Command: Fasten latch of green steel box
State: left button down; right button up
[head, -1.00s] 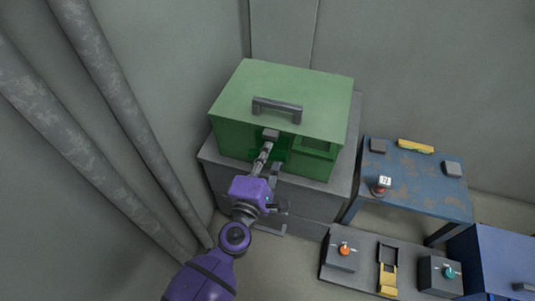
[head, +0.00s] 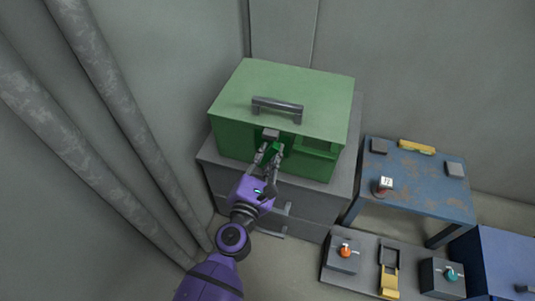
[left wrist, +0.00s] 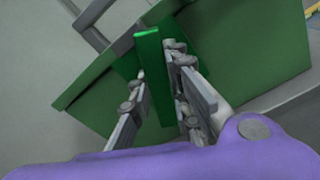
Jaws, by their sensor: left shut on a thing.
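The green steel box (head: 285,92) stands on a grey cabinet, with its lid down and a dark grey handle on top. A grey catch (head: 271,134) sits on its front, under the lid edge. The bright green latch strip (left wrist: 153,78) is below the catch, partly hidden by my fingers in the head view. My left gripper (head: 269,154) is at the box front, its fingers on either side of the strip and shut on it. The left wrist view shows the strip between the fingers. My right gripper is not in view.
The grey drawer cabinet (head: 318,192) carries the box. At right are a worn blue table (head: 418,182) with small items and a low grey panel (head: 365,272) with knobs. Grey pipes (head: 90,150) run along the left wall.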

pick_arm(q)
jog(key=n, duration=0.2)
jog(key=shift+n, duration=1.5)
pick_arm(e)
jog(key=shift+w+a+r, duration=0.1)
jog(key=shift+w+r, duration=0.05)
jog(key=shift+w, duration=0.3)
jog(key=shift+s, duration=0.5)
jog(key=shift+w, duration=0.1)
pick_arm(q)
jog(key=c, duration=1.7)
grip_release()
jog(key=shift+o, duration=0.3)
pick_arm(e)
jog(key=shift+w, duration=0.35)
